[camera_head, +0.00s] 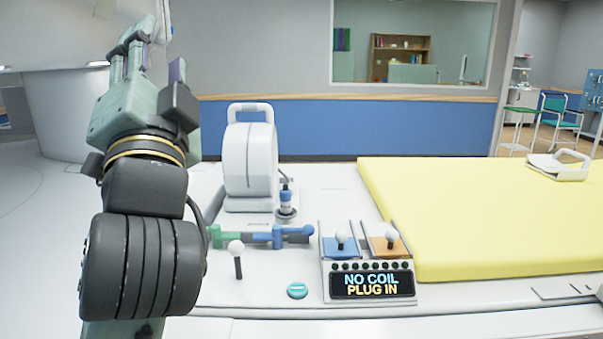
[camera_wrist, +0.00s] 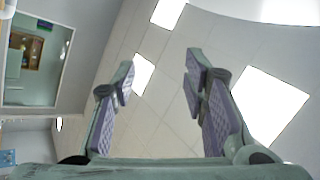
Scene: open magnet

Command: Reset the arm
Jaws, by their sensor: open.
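My gripper (camera_head: 140,55) is raised at the upper left of the head view, with my arm standing upright below it. In the wrist view my gripper (camera_wrist: 165,95) has its fingers spread apart, with nothing between them. The gripper is well above the table and touches nothing that I can see.
A white coil (camera_head: 249,160) with a handle stands on the white table. Beside it are a blue plug (camera_head: 286,200), a joystick (camera_head: 237,255) and a control panel (camera_head: 368,285) reading "NO COIL PLUG IN". A yellow mat (camera_head: 480,215) lies right. A magnet stands behind my arm.

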